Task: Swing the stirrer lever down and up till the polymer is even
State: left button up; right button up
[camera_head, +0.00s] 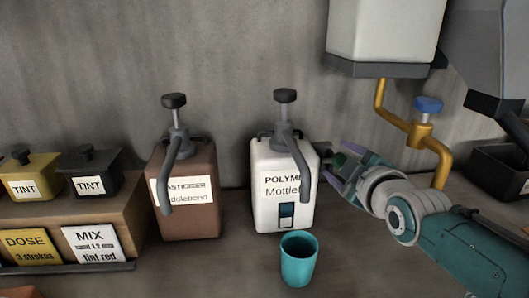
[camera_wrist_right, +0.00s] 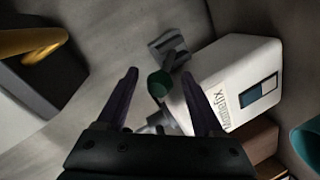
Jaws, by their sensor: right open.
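The white polymer jug (camera_head: 266,205) stands upright on the bench with a pump on top and a small sight window (camera_head: 287,216) showing a dark blue band. Its label is partly hidden by the pump spout. The stirrer lever's green knob (camera_head: 339,159) sticks out at the jug's right side. In the right wrist view the green knob (camera_wrist_right: 158,84) shows between my fingertips, with the jug (camera_wrist_right: 235,65) just to the right. My right gripper (camera_head: 338,164) is open around or just short of the knob; I cannot tell if it touches. My left gripper is not in view.
A teal cup (camera_head: 298,260) stands in front of the jug. The brown plasticiser jug (camera_head: 190,215) is to its left, then a wooden tint stand (camera_head: 120,212). A white tank (camera_head: 385,30) with a yellow pipe (camera_head: 441,160) and blue valve (camera_head: 428,104) hangs at right.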

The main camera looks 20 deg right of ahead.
jog(key=shift+w, duration=0.2)
grip_shut()
dwell(0.5)
dwell(0.9)
